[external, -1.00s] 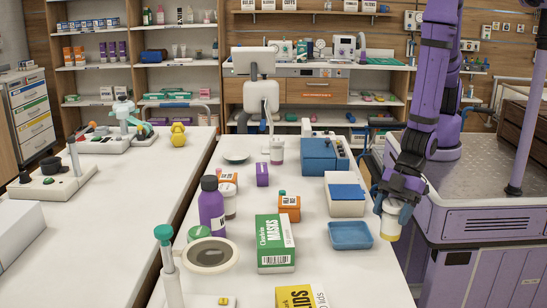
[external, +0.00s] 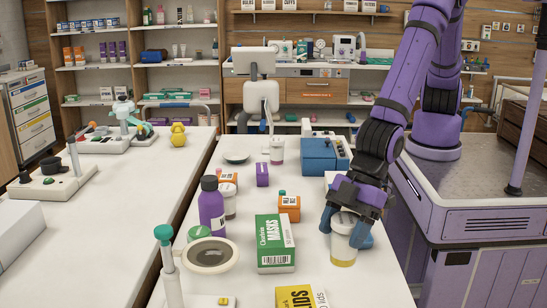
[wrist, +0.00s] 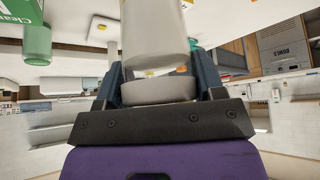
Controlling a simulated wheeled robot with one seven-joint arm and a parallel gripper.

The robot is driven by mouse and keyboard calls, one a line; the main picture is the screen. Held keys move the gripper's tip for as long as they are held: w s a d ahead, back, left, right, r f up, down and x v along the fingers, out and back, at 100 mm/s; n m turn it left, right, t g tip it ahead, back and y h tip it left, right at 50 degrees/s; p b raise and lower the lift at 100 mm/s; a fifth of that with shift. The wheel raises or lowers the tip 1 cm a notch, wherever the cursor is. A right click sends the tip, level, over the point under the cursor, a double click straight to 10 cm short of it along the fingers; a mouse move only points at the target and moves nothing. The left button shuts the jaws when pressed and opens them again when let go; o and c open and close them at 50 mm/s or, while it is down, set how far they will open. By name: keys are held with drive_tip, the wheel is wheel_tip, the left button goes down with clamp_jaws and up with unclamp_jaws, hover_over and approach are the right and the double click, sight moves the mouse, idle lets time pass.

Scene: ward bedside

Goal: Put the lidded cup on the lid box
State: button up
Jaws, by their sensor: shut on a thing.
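The lidded cup (external: 343,246) is white with a yellow band near its bottom. My gripper (external: 345,226) is shut on its upper part, from above, and holds it roughly upright over the right side of the white table. In the wrist view the cup (wrist: 153,38) fills the space between the fingers of my gripper (wrist: 158,82). The lid box (external: 300,298), yellow and white with "LIDS" lettering, is at the bottom edge of the external view, nearer the camera and left of the cup. Its lower part is cut off.
A green and white masks box (external: 275,244) stands left of the cup. A purple bottle (external: 211,210) and a round grey-topped dish (external: 210,251) are farther left. The table's front right is clear.

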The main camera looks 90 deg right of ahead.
drive_tip(key=shift+w+a+f, duration=0.75)
drive_tip(key=shift+w+a, duration=0.3)
drive_tip(key=shift+w, duration=0.25)
drive_tip(key=shift+w+a+f, duration=0.7)
drive_tip(key=shift+w+a, duration=0.35)
drive_tip(key=shift+w, duration=0.3)
drive_tip(key=shift+w+a+f, duration=0.75)
drive_tip(key=shift+w+a, duration=0.3)
drive_tip(key=shift+w, duration=0.25)
drive_tip(key=shift+f, duration=0.2)
drive_tip(key=o, duration=1.1)
drive_tip(key=shift+c, duration=0.2)
drive_tip(key=shift+r, duration=0.1)
drive_tip(key=v, duration=1.2)
drive_tip(key=shift+r, duration=0.1)
